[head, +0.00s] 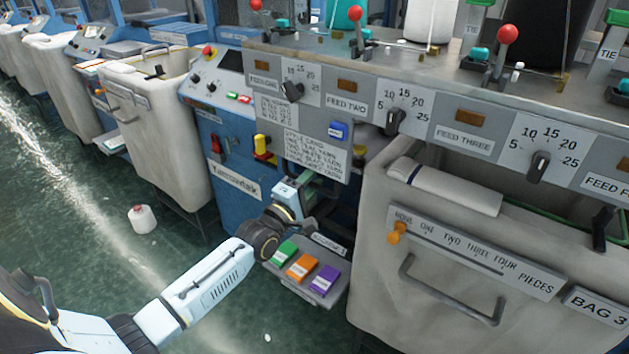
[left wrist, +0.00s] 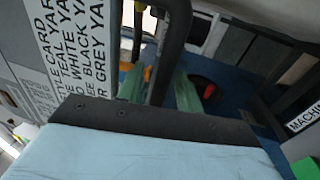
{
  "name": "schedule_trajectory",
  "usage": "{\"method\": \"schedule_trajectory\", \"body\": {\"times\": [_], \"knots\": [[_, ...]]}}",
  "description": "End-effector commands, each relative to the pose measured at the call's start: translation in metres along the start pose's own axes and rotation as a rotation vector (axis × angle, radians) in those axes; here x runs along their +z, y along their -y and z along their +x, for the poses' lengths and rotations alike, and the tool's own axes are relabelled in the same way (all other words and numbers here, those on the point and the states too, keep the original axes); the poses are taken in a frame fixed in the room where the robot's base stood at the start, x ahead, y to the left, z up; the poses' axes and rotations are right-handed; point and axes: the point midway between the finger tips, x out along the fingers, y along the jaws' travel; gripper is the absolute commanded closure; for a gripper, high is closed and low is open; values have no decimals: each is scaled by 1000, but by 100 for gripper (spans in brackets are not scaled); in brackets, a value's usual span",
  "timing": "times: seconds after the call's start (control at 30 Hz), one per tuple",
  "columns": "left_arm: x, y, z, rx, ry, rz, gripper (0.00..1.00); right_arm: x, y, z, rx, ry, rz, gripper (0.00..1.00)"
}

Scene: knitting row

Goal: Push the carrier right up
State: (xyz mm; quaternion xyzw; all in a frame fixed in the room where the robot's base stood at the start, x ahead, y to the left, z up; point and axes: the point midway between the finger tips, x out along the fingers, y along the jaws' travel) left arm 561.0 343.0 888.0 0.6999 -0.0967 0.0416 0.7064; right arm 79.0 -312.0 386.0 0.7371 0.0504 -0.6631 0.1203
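My left gripper (head: 312,184) is at the front of the blue machine, below the card panel with the printed yarn list (head: 303,150). In the left wrist view its two greenish fingers (left wrist: 158,88) stand apart. A dark upright bar (left wrist: 168,45) shows between them; I cannot tell whether they touch it. No part is labelled as the carrier, and my gripper and wrist hide some of this area. My right gripper is not in view.
A ledge with green (head: 285,252), orange (head: 301,267) and purple (head: 325,279) blocks is just below my left wrist. The large bag 3 bin (head: 440,270) stands close on the right. A red lever (head: 216,145) is to the left.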

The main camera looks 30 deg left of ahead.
Motion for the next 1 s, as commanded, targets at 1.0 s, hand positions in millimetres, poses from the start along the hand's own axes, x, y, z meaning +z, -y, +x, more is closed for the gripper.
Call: {"method": "schedule_trajectory", "body": {"times": [1.0], "knots": [[0,-1,8,-1,0,2,100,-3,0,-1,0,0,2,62]]}}
